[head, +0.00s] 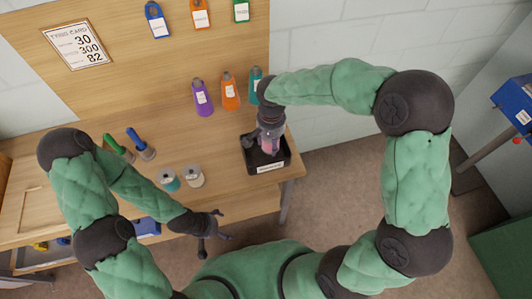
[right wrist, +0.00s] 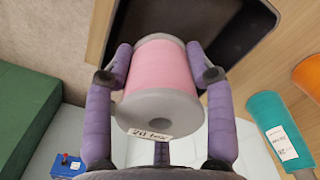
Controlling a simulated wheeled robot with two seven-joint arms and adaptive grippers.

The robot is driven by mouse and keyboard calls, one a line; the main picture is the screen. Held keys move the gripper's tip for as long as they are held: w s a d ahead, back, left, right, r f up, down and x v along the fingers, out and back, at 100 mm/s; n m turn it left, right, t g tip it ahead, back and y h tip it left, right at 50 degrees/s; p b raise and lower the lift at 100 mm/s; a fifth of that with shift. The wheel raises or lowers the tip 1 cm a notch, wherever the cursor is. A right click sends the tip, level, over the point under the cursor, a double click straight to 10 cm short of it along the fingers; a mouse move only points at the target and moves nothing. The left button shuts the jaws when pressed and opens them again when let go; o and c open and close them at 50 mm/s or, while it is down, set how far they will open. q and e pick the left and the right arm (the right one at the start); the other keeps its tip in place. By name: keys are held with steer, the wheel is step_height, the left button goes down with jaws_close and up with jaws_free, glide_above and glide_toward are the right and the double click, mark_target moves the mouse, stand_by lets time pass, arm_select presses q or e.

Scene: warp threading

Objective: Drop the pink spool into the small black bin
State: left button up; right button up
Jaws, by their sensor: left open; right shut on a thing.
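The pink spool (right wrist: 160,75) fills the middle of the right wrist view, with a grey flange and a small paper label toward the camera. My right gripper (right wrist: 163,72) is shut on it, a finger on each side. In the head view my right gripper (head: 268,138) is over the small black bin (head: 284,158), and a bit of pink shows between its fingers. The bin also shows in the right wrist view (right wrist: 235,25), behind the spool. I cannot tell how far the spool is above the bin floor. My left gripper (head: 214,236) is open and empty near the table's front edge.
Two spools, one teal (head: 170,181) and one cream (head: 195,177), stand left of the bin. Purple (head: 203,100), orange (head: 230,95) and teal (head: 256,85) cones stand behind it. Green (head: 116,147) and blue (head: 139,145) handled tools are further left. The table's right edge is close to the bin.

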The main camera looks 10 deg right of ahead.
steer(key=shift+f+b, duration=0.65)
steer(key=shift+f, duration=0.55)
steer(key=o, duration=1.3)
steer(key=shift+r, duration=0.1)
step_height(320, 180, up, 12)
steer(key=shift+f, duration=0.1)
